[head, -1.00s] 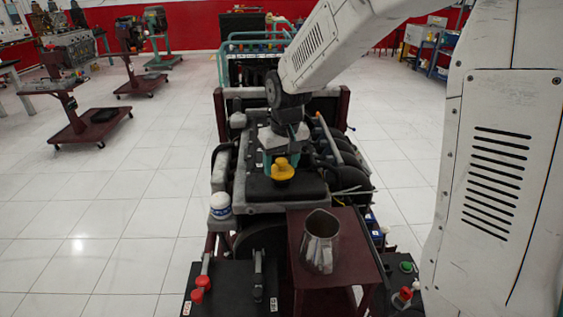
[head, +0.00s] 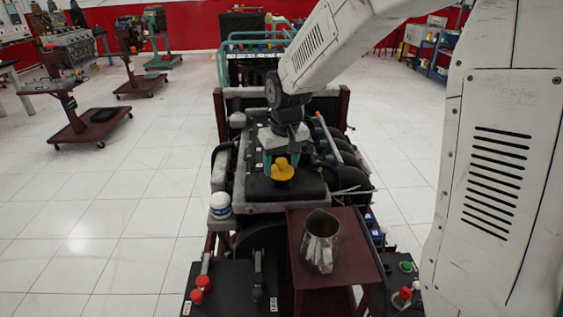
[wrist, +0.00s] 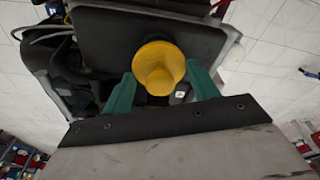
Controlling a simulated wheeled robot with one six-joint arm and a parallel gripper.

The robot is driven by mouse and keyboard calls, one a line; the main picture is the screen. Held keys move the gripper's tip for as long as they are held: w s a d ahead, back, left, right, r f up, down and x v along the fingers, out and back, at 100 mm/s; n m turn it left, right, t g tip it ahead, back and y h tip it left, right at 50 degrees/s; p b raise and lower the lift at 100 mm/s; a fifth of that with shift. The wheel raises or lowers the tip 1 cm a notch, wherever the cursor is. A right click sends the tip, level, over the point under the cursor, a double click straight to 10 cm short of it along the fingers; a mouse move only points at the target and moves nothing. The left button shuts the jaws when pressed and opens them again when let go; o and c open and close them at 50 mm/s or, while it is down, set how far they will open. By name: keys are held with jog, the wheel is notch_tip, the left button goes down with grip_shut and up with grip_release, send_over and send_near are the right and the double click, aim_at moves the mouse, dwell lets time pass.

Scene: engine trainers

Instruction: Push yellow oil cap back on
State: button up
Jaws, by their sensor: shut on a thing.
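The yellow oil cap (head: 283,171) is upright over the black top cover (head: 258,188) of the engine, near its front end. My gripper (head: 281,163) comes down from above and is shut on the cap. Its teal fingers stand on either side of the cap in the wrist view (wrist: 160,72). The underside of the cap and the oil filler opening are hidden, so I cannot tell how the cap is seated.
A metal jug (head: 320,242) stands on a dark red stand (head: 340,275) in front of the engine, to the right. A white jar (head: 220,205) is at the front left. Black hoses (head: 347,165) run along the engine's right side.

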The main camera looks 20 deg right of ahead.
jog(key=shift+f, duration=0.1)
dwell(0.7)
jog(key=o, duration=1.4)
jog(key=shift+c, duration=0.2)
jog(key=shift+r, duration=3.5)
grip_shut()
jog(key=shift+f, duration=0.15)
